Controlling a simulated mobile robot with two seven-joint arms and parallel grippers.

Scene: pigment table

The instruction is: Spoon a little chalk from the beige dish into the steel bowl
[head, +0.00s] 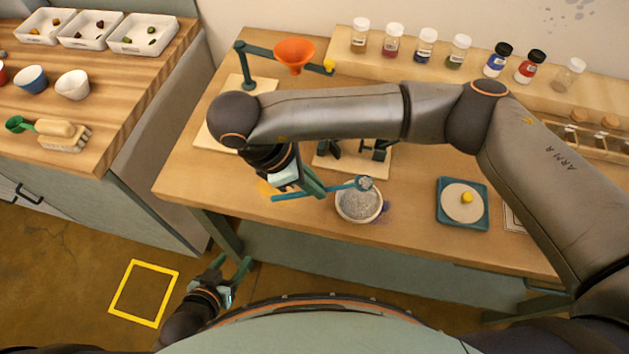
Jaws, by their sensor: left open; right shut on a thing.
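My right gripper (314,187) is shut on a teal-handled spoon (345,187), near the front of the table. The spoon's grey head is at the far rim of a round dish (358,218). The dish has a pale beige rim and grey, powdery contents. I cannot tell whether the head touches the powder or holds any. I cannot make out a separate steel bowl; my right arm covers part of the table. My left gripper (236,279) is open and empty, low in front of the table, well apart from the dish.
A teal square tray (443,220) with a pale disc and yellow knob stands right of the dish. An orange funnel (295,52) on a stand is at the back. Jars (426,45) line the rear shelf.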

